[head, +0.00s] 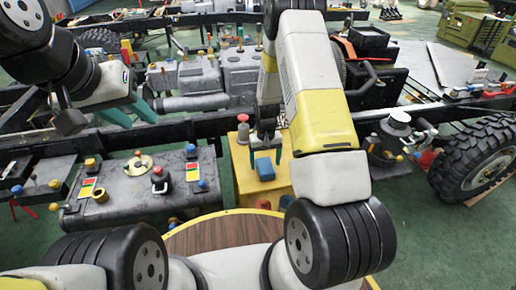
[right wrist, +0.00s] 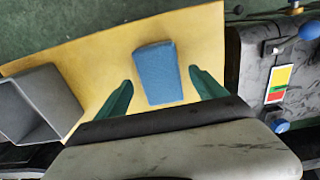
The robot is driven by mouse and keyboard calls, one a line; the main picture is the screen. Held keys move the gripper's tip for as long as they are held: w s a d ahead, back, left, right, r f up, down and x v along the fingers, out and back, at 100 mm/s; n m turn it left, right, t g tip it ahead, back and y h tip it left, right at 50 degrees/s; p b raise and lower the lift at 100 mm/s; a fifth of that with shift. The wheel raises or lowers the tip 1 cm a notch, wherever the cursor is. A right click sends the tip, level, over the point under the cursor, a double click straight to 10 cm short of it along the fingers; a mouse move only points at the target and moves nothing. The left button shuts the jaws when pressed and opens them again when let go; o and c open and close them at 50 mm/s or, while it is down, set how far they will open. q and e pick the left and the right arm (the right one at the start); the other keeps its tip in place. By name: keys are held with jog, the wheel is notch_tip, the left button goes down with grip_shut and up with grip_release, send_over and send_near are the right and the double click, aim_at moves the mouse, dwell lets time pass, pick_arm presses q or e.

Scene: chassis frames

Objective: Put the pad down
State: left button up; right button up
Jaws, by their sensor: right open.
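The blue pad (head: 264,169) lies on a yellow surface (head: 240,162) near the middle of the head view. In the right wrist view the pad (right wrist: 158,73) shows between the two green fingers of my right gripper (right wrist: 161,79), with a gap on each side. My right gripper is open, and its fingers do not touch the pad. In the head view its wrist is just beyond the pad, and its fingers are hard to make out. My left gripper (head: 131,115) is at the upper left, its green fingers apart and empty, away from the pad.
A grey open box (right wrist: 38,104) stands on the yellow surface beside the pad. A red knob (head: 243,118) is near its far edge. A grey tank (head: 140,196) with knobs and labels is at the left. Dark chassis rails (head: 165,132) cross behind. A big tyre (head: 478,158) is at the right.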

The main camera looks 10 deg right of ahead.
notch_tip(320, 180, up, 9)
notch_tip(320, 180, up, 11)
jog(key=t, duration=0.1)
send_over(265, 166)
jog(key=s, duration=0.2)
jog(key=s+a+r+t+y, duration=0.1)
jog(key=s+r, duration=0.2)
jog(key=r, duration=0.3)
jog(key=s+r+t, duration=0.1)
jog(key=s+r, duration=0.2)
jog(key=r, duration=0.2)
jog(key=s+r+t, duration=0.1)
jog(key=s+r, duration=0.4)
jog(key=s, duration=0.3)
jog(key=s+a+r+t+y, duration=0.1)
jog(key=s+r+t, duration=0.1)
jog(key=s+r, duration=0.3)
jog(key=s, duration=0.3)
jog(key=shift+o, duration=0.6)
